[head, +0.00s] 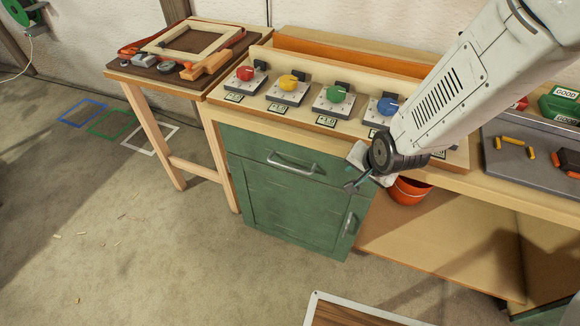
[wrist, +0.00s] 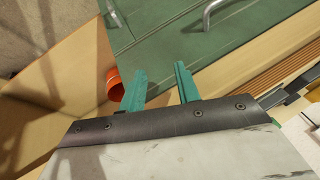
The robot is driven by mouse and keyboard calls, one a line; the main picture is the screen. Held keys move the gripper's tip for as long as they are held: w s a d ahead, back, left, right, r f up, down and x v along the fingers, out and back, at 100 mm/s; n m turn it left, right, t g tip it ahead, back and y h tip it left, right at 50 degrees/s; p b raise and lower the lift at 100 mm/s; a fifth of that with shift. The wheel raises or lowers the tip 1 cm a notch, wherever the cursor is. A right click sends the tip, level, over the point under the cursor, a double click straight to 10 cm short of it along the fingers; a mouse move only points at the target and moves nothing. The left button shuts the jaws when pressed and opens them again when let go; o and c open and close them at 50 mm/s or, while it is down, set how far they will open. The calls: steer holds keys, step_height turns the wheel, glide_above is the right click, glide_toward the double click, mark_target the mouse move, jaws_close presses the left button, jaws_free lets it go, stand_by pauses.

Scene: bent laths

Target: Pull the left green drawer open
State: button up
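The left green drawer (head: 258,152) is the top front of the green cabinet under the bench. It looks shut, flush with its frame. Its curved metal handle (head: 293,163) sits near the drawer's middle. The handle also shows at the top edge of the wrist view (wrist: 212,14), beyond my fingers. My gripper (head: 353,186) hangs to the right of the handle, near the cabinet's right edge, apart from it. In the wrist view its two teal fingers (wrist: 160,68) are spread with nothing between them. The green front (wrist: 165,30) lies ahead of them.
A cabinet door (head: 290,212) with an upright handle (head: 348,222) lies below the drawer. An orange bucket (head: 408,191) stands on the open shelf right of the cabinet. Coloured knobs line the benchtop above.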

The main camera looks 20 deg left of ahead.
steer(key=s+a+f+m+t+y, duration=0.1)
steer(key=s+a+f, duration=0.1)
steer(key=a+f, duration=0.35)
steer(key=s+a+f+y, duration=0.1)
steer(key=s+a+f, duration=0.2)
steer(key=f, duration=0.6)
steer(key=m+t+y, duration=0.6)
steer(key=m, duration=0.1)
glide_toward(290, 167)
steer(key=w+a+f, duration=0.1)
steer(key=w+a, duration=0.1)
steer(key=shift+t, duration=0.3)
steer(key=x, duration=0.7)
steer(key=shift+w+a+f, duration=0.15)
steer(key=shift+a+f, duration=0.05)
steer(key=shift+f, duration=0.05)
jaws_close()
